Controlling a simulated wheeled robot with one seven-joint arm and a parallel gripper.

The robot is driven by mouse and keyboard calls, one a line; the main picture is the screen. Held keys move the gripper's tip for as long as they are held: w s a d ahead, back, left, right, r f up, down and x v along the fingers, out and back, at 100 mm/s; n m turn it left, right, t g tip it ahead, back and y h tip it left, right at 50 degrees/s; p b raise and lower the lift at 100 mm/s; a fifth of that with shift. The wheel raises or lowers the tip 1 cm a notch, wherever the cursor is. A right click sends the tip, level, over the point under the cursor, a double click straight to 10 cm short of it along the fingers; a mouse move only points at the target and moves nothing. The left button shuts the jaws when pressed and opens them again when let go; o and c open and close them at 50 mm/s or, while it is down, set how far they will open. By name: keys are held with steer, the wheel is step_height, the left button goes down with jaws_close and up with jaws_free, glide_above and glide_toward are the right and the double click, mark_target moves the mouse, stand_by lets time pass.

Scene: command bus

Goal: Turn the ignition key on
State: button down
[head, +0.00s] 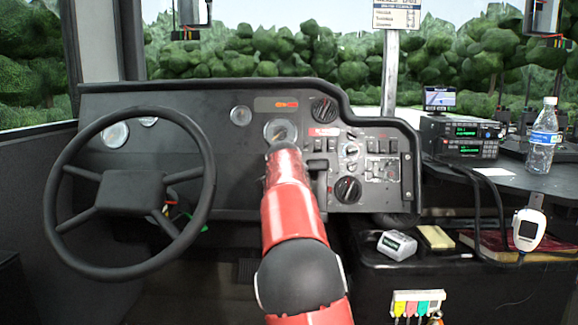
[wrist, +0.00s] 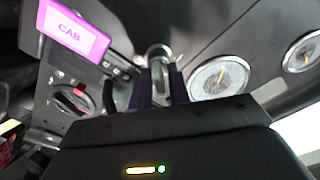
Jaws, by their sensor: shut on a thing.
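In the wrist view my gripper (wrist: 162,88) points at the dashboard with its two narrow fingers close together. They are shut on the ignition key (wrist: 161,80), a slim grey piece mostly hidden between them. A round silver fitting (wrist: 158,52), which looks like the ignition lock, sits right at the fingertips. A purple tag marked CAB (wrist: 72,30) shows at the upper left; I cannot tell whether it hangs from the key. In the head view my red arm covers the gripper, the key and the lock. The key's exact turn angle cannot be read.
The dashboard (head: 180,95) has gauges (wrist: 217,76) beside my fingers and a black rotary knob (wrist: 72,98) to the left. The steering wheel (head: 130,190) stands left of my arm. A radio (head: 460,137) and a water bottle (head: 543,137) stand on the right shelf.

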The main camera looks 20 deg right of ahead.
steer(key=c, duration=1.6)
jaws_free()
steer(key=shift+f, duration=0.1)
steer(key=shift+o, duration=0.2)
steer(key=shift+s+a, duration=0.1)
steer(key=b+v, duration=0.1)
steer(key=v, duration=0.6)
steer(key=shift+s+b, duration=0.25)
steer(key=shift+b, duration=0.05)
steer(key=shift+s, duration=0.1)
steer(key=s+a+f+n+g+y+p, duration=0.2)
steer(key=s+a+f+n+p, duration=0.1)
steer(key=s, duration=1.1)
steer(key=s+a+f+n+g+y+p, duration=0.2)
steer(key=s+a+f+n+p, duration=0.2)
steer(key=s+a, duration=0.4)
steer(key=s+a+f+n+g+y+p, duration=0.2)
steer(key=s+a+f+n, duration=0.3)
steer(key=s, duration=1.5)
step_height(320, 180, down, 3)
steer(key=shift+s+a+r+n+g+p, duration=0.2)
steer(key=shift+a+n+g+p, duration=0.1)
steer(key=shift+a+g+p, duration=0.3)
